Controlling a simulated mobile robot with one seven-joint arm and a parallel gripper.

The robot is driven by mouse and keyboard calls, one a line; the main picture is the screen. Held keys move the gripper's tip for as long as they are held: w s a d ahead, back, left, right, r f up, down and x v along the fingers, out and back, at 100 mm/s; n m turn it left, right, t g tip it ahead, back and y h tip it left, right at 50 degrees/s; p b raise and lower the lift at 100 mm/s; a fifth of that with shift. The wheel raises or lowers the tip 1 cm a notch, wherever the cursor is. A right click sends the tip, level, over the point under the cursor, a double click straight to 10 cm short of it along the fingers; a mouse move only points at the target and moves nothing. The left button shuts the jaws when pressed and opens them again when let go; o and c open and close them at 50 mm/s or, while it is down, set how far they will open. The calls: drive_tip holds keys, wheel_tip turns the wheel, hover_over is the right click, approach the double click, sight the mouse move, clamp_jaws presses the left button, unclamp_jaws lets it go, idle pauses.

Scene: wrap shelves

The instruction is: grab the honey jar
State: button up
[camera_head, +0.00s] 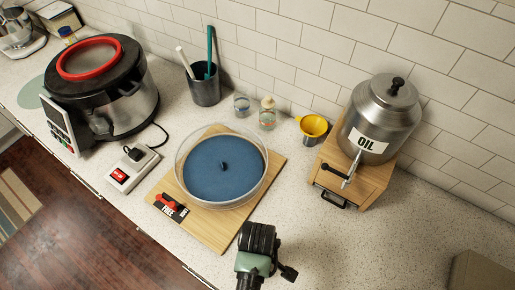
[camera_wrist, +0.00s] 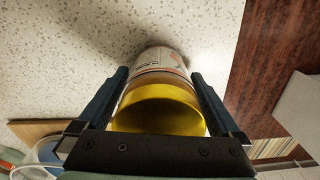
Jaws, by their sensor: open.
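The honey jar (camera_wrist: 160,115) lies between my gripper's two dark fingers in the wrist view. It has a golden-yellow near end and a white printed label toward the far end. My gripper (camera_wrist: 159,75) is open, with one finger on each side of the jar. I cannot tell whether either finger touches it. In the head view, part of my arm (camera_head: 256,255) shows at the bottom centre, over the counter. I cannot make out the jar there.
A wooden board (camera_head: 212,232) with a round glass bowl (camera_head: 263,178) is just behind my arm. An oil dispenser (camera_head: 383,115) on a wooden stand is at the right, a cooker (camera_head: 140,95) at the left. The counter (camera_head: 430,215) at the lower right is mostly clear.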

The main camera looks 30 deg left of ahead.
clamp_jaws()
idle(0.5)
drive_tip(key=shift+r, duration=0.1)
